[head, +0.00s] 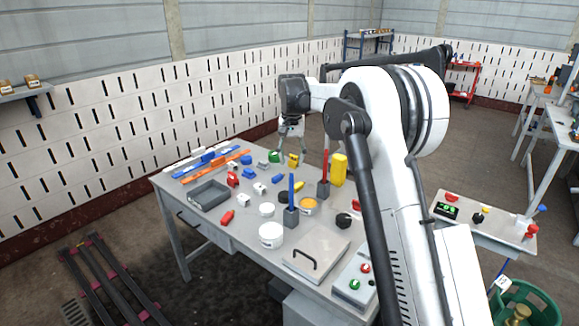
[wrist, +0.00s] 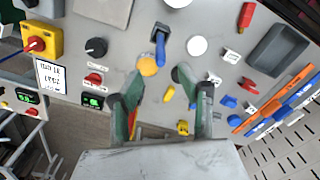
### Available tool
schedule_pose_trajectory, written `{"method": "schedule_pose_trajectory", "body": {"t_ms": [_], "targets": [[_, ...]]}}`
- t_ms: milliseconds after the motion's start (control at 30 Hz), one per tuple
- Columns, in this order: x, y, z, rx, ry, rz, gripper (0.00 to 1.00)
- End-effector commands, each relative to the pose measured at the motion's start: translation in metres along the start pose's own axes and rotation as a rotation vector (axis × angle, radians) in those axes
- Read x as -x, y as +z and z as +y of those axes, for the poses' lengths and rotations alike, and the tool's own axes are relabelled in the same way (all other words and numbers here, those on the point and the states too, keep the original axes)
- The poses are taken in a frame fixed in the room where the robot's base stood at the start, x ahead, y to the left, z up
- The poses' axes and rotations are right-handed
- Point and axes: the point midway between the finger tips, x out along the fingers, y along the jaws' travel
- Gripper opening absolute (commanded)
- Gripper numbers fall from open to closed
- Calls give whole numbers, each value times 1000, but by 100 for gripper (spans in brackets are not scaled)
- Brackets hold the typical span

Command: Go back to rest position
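My gripper (head: 291,133) hangs fingers-down over the far part of the work table (head: 243,239) in the head view. Its fingers also show in the wrist view (wrist: 155,82), spread apart with a wide gap and nothing held between them. The tabletop with small parts shows through the gap. A yellow piece (wrist: 169,94) lies on the table between the fingers in that view, apart from them. In the head view my arm covers part of the table's right side.
The table holds a grey tray (head: 208,194), an upright blue rod in a holder (head: 291,212), a red rod in a holder (head: 323,188), a yellow cylinder (head: 339,170), white round containers (head: 271,235) and several small blocks. A control-button table (head: 478,219) stands right. A slotted wall stands behind.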

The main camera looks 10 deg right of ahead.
Motion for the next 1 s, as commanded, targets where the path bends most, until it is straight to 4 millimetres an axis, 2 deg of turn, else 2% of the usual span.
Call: {"method": "schedule_pose_trajectory", "body": {"t_ms": [167, 367, 700, 1000], "targets": [[16, 10, 3, 8, -5, 15, 37], [50, 45, 16, 39, -23, 70, 37], [97, 123, 43, 99, -51, 178, 37], [116, 200, 70, 151, -71, 274, 37]]}}
